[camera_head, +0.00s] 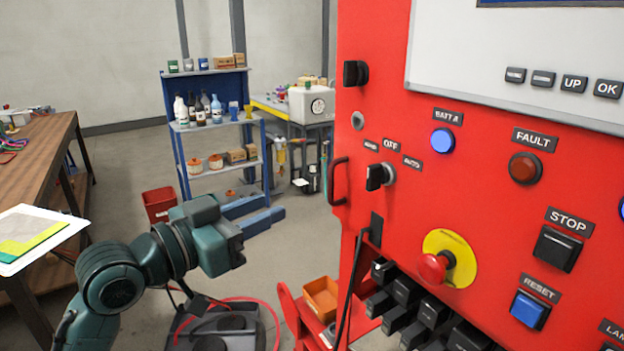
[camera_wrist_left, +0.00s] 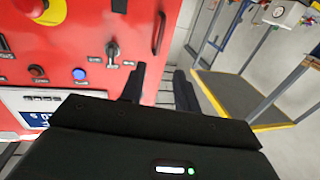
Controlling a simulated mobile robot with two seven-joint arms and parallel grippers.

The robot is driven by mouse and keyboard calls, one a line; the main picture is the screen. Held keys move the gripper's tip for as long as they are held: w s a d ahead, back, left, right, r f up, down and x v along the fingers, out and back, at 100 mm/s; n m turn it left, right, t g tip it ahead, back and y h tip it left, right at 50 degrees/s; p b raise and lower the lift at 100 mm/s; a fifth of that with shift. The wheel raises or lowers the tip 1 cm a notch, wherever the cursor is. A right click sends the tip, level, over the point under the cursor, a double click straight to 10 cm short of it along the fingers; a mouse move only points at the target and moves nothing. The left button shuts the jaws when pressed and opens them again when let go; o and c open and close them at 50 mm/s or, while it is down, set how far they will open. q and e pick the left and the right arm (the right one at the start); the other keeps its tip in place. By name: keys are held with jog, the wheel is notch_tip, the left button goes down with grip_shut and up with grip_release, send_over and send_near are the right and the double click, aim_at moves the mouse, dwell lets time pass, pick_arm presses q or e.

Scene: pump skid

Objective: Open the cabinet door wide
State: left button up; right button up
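The red cabinet front (camera_head: 400,120) fills the right of the head view, and its face also shows in the left wrist view (camera_wrist_left: 100,20). A black bar handle (camera_head: 338,181) is at its left edge; it also shows in the left wrist view (camera_wrist_left: 158,33). I see no open gap along the door. My left gripper (camera_head: 275,207) is open and empty, to the left of the handle and apart from it. Its two fingers (camera_wrist_left: 160,85) are spread in the wrist view, with the handle beyond them. My right gripper is not in view.
An orange bin (camera_head: 321,298) is below. A blue shelf rack (camera_head: 215,125) and a wooden bench (camera_head: 35,155) stand behind. Floor left of the cabinet is partly clear.

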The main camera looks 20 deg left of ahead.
aim_at(330, 182)
pick_arm(q)
jog(key=p+x, duration=0.2)
jog(key=x, duration=1)
jog(key=shift+w+d+p, duration=0.2)
jog(key=shift+p, duration=0.1)
grip_shut()
